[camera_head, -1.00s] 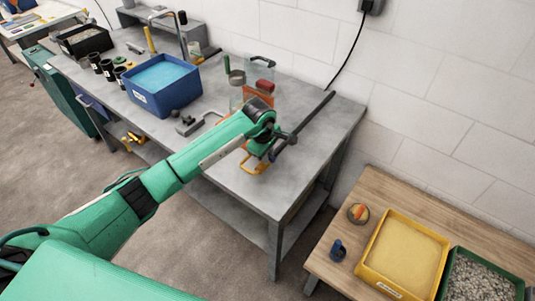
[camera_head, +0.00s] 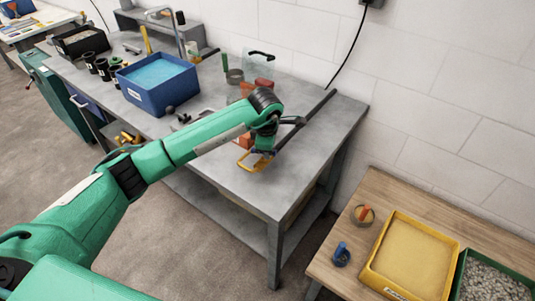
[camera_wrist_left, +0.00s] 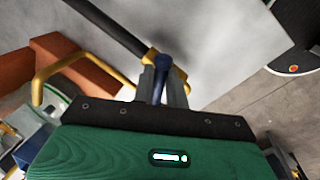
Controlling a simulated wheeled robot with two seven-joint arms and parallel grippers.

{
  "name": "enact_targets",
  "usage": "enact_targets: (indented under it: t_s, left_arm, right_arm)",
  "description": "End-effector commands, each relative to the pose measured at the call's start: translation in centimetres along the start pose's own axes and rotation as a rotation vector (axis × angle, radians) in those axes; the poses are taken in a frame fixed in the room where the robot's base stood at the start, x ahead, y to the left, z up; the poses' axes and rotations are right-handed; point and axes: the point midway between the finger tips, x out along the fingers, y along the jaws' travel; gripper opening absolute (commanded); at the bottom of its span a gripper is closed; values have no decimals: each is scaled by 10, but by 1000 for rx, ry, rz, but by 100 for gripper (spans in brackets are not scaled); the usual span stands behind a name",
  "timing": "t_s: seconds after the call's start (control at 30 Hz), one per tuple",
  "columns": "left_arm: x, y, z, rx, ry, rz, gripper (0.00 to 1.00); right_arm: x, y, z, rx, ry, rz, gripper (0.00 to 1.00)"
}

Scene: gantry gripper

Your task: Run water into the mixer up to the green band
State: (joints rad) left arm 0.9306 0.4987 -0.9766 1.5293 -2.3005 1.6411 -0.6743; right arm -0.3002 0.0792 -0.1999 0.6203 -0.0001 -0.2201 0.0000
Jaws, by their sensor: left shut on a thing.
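My left gripper (camera_head: 262,148) is low over the front right of the grey bench. In the left wrist view its fingers (camera_wrist_left: 164,85) are shut on a dark blue cylindrical part (camera_wrist_left: 161,70). A yellow bent handle (camera_wrist_left: 78,66) is close by; I cannot tell whether it joins the blue part. It shows as a yellow loop in the head view (camera_head: 247,165). A bent metal tap (camera_head: 180,35) stands at the back behind a blue tub (camera_head: 140,95) of water. My right gripper is out of view.
A clear container (camera_head: 258,64) and a red cylinder (camera_head: 264,83) stand at the bench's back. A long dark bar (camera_head: 318,105) lies right of my gripper. Dark cups (camera_head: 103,68) stand left of the tub. A wooden table (camera_head: 350,250) holds a yellow tray (camera_head: 372,278).

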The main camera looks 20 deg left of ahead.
Motion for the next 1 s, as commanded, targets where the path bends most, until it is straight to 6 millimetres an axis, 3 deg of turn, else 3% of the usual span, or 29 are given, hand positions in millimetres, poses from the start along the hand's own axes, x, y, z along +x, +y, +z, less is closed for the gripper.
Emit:
enact_targets:
  t_s: [0.7,0.73,0.8,1.0]
  left_arm:
    - [0,2,0,-88,18,0,0]
    - [0,2,0,-88,18,0,20]
    - [0,2,0,-88,18,0,34]
    - [0,1,0,-88,18,0,36]
  right_arm:
    - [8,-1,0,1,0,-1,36]
    - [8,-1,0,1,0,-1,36]
    - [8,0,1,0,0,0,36]
    - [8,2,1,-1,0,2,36]
